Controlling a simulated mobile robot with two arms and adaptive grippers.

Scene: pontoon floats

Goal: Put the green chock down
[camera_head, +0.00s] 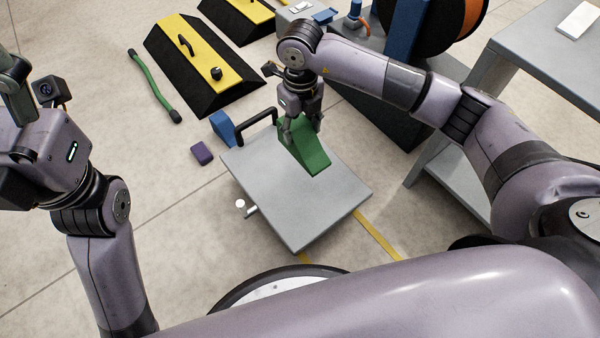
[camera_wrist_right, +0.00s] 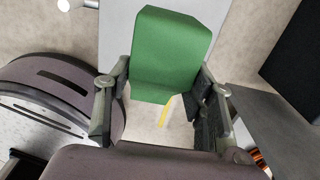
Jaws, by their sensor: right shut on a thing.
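The green chock (camera_head: 306,148) is a wedge-shaped block in my right gripper (camera_head: 302,122). The gripper is shut on it over the grey flat platform (camera_head: 290,215). I cannot tell whether the chock touches the platform. In the right wrist view the chock (camera_wrist_right: 168,50) sits between the two fingers (camera_wrist_right: 160,112), with the grey platform (camera_wrist_right: 117,35) behind it. My left arm is at the left edge of the head view; its fingertips are not clearly visible.
A blue wedge (camera_head: 223,126) and a purple block (camera_head: 202,153) lie on the floor left of the platform. A grey table (camera_head: 545,70) stands at right.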

